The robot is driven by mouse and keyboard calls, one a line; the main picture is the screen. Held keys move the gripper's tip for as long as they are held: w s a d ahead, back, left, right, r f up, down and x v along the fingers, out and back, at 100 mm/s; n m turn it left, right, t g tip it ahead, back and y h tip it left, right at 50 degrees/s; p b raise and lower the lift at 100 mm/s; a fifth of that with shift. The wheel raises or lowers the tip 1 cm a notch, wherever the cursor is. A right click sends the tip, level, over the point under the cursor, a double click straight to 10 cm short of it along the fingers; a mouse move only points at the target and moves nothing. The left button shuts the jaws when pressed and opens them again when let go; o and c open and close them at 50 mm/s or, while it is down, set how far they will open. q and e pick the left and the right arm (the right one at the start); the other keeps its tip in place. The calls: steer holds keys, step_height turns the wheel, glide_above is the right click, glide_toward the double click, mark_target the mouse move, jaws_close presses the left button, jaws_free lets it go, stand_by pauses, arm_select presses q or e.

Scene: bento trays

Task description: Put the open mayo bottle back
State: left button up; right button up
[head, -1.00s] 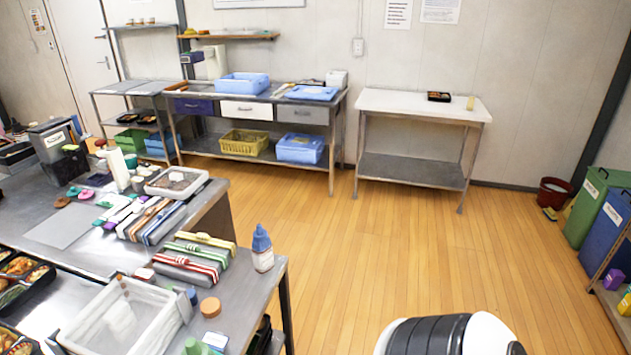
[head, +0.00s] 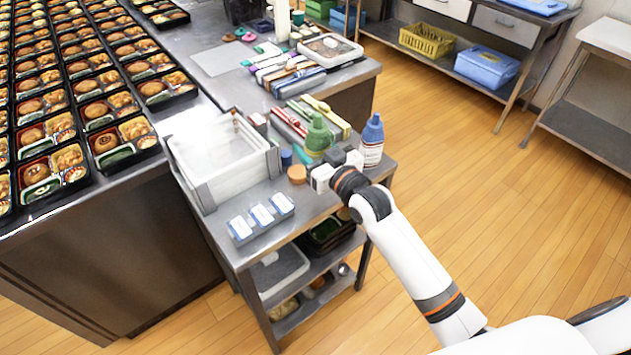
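A bottle with a blue cap and pale label (head: 372,142) stands upright at the right edge of the steel side table. A green bottle (head: 318,134) with a pointed top is just left of it. Which one is the mayo bottle I cannot tell. My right gripper (head: 332,160) is at the table's right edge, against the lower part of the green bottle in the picture. Its fingers are small and partly hidden, so whether they are closed on that bottle is unclear. My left gripper is out of view.
A clear bin (head: 215,150) stands left of the gripper. A round brown lid (head: 297,174) and blue-and-white boxes (head: 262,216) lie near it. Strapped packs (head: 290,122) lie behind. Many bento trays fill the left counter (head: 130,200). Open floor lies right.

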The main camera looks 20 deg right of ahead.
steer(key=shift+f, duration=3.5)
steer(key=o, duration=0.6)
steer(key=shift+f, duration=0.1)
